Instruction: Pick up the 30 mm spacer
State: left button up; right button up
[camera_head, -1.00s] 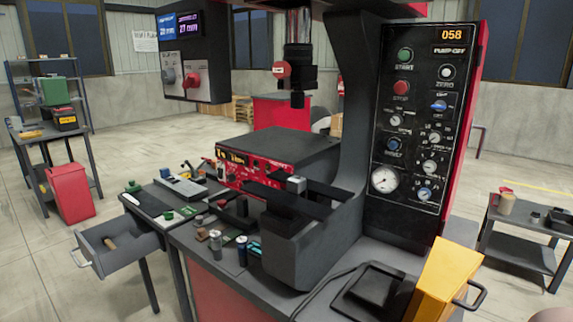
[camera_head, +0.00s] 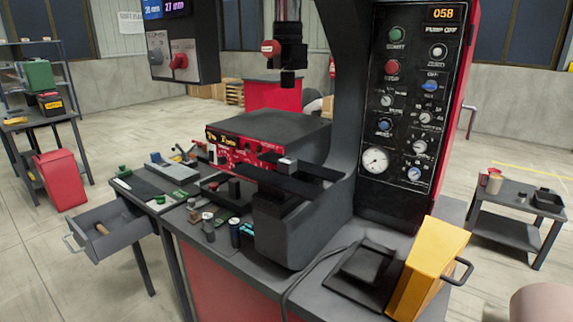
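I cannot tell which item is the 30 mm spacer. Small parts stand on the front of the dark workbench (camera_head: 262,277). Among them are a grey cylinder (camera_head: 208,223) and a dark cylinder with a light top (camera_head: 234,232), both upright. A small grey block (camera_head: 287,164) sits on the dark bars in front of the red-fronted machine (camera_head: 240,146). No marking on these parts is readable. Neither of my grippers is in view.
A black control panel (camera_head: 407,120) rises at the bench's right. A yellow box (camera_head: 428,268) with a handle stands at its front right corner. An open drawer (camera_head: 112,234) sticks out left. A side table (camera_head: 500,227) stands right.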

aim_at(288, 166)
jog(key=z, duration=0.2)
jog(key=i+j+z, duration=0.1)
jog(key=j+z, duration=0.3)
jog(key=i+j+z, duration=0.1)
jog(key=j+z, duration=0.55)
jog(key=j, duration=0.4)
jog(key=j+z, duration=0.1)
jog(key=j, duration=1.65)
jog(key=k+z, duration=0.05)
